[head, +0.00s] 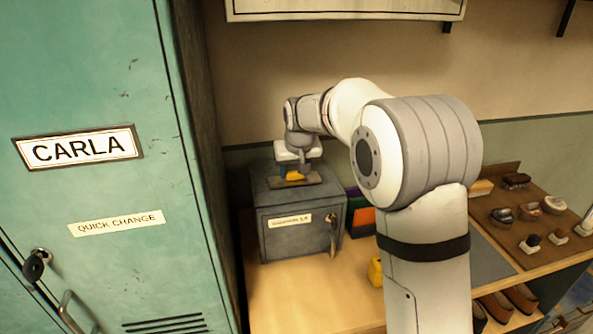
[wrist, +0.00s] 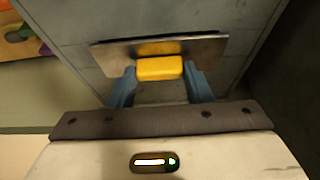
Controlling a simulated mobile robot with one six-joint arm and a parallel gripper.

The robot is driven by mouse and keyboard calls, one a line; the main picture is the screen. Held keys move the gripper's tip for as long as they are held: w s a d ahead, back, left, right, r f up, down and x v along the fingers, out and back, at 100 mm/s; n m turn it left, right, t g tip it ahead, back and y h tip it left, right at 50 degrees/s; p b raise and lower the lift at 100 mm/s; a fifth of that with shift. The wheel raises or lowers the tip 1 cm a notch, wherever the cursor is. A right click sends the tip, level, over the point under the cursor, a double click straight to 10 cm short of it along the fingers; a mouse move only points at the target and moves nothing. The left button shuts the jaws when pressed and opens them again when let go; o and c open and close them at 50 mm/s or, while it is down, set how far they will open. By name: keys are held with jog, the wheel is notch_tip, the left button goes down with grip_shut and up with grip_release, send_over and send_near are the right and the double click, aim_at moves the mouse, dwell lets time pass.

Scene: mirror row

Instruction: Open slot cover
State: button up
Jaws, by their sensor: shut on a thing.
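A dark grey box (head: 272,241) with a label and a key on its front stands on the wooden bench. On its top lies a flat metal slot cover (head: 284,184) with a yellow grip (head: 294,176). My gripper (head: 297,170) reaches down onto it from above. In the wrist view the slot cover (wrist: 208,48) shows as a metal plate, and the yellow grip (wrist: 159,68) sits between the two blue fingers of my gripper (wrist: 161,82), shut on it. The slot under the cover cannot be made out.
A teal locker (head: 120,190) marked CARLA stands close on the left of the box. Coloured folders (head: 361,217) and a small yellow object (head: 375,271) are to the right of the box. A brown board (head: 515,215) with brushes and small items lies further right. A cabinet (head: 345,8) hangs above.

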jog(key=w, duration=0.2)
jog(key=w+a+p, duration=0.1)
jog(key=w, duration=0.1)
jog(key=o, duration=1.4)
jog(key=shift+r, duration=0.1)
jog(key=b+v, duration=0.1)
jog(key=v, duration=0.6)
jog(key=shift+s+r, duration=0.15)
jog(key=shift+r, duration=0.15)
